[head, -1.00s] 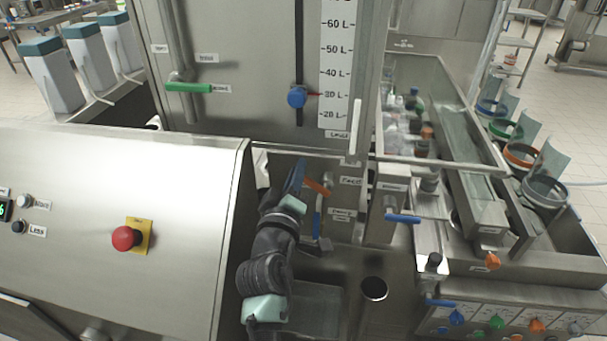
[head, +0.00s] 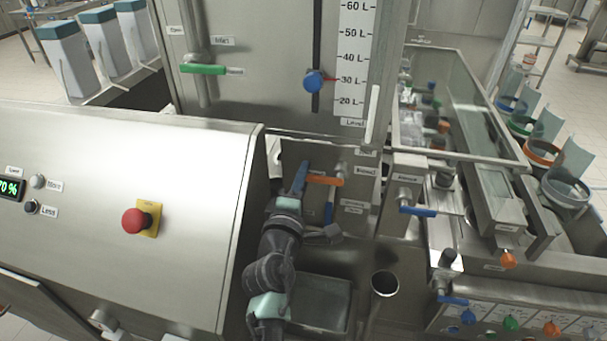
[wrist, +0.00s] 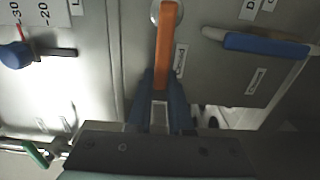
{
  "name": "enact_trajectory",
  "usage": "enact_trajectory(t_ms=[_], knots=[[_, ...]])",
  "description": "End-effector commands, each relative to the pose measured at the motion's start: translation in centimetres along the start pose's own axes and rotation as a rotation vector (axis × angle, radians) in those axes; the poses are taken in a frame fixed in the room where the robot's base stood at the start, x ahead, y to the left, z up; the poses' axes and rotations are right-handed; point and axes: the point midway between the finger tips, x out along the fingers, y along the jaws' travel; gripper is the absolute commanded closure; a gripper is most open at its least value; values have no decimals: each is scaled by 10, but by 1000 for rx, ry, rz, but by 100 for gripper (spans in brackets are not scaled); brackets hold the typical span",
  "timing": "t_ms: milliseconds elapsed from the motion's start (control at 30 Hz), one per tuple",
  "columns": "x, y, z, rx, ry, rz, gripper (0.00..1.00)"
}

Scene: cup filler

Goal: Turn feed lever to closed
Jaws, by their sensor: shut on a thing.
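An orange lever (head: 325,181) is on the steel panel below the tank, lying almost level in the head view. In the wrist view the orange lever (wrist: 168,45) runs from a round pivot at the top down between my blue fingers. My gripper (head: 303,179) is shut on the lever's free left end; it shows in the wrist view too (wrist: 163,82). The lever's tip is partly hidden between the fingers. Small labels sit beside the lever; I cannot read them surely.
Another blue lever (head: 418,211) is to the right. The slanted steel console (head: 190,240) with a red emergency button (head: 135,220) stands close left of my arm.

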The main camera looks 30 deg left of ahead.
Motion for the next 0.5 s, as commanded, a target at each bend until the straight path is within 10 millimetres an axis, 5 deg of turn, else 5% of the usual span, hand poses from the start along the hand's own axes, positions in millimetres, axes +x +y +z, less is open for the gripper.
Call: enact_trajectory(t_ms=[433, 467, 500], knots=[[0, -3, 0, -13, -1, -3, 100], [0, -3, 0, -13, -1, -3, 76], [0, -3, 0, -12, -1, -4, 69]])
